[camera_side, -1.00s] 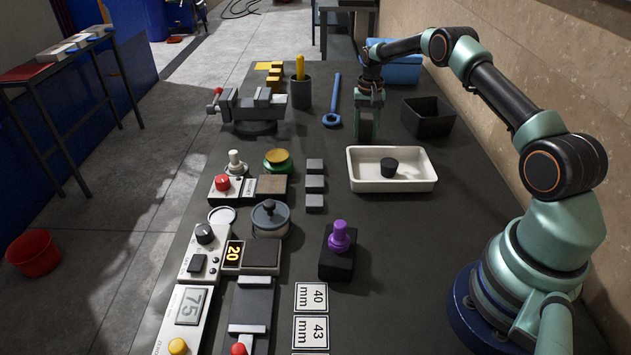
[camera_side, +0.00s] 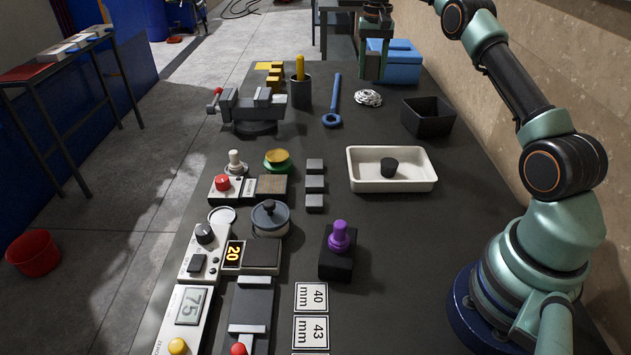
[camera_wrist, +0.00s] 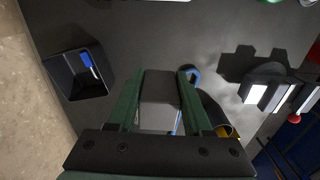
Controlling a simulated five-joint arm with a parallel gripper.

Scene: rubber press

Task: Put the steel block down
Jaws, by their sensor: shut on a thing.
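My gripper (camera_side: 374,74) is raised over the far end of the table in the side view, in front of the blue bin. In the wrist view its two green fingers (camera_wrist: 160,76) are shut on a grey steel block (camera_wrist: 160,98), one finger along each side. The block is held above the table. In the side view the block is small between the fingers and hard to make out.
Near the far end are a blue bin (camera_side: 401,64), a black open box (camera_side: 428,116), a white coil (camera_side: 369,98), a blue wrench (camera_side: 334,101) and a vise (camera_side: 252,108). A white tray (camera_side: 420,184) holds a black piece. Three grey blocks (camera_side: 315,183) stand mid-table.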

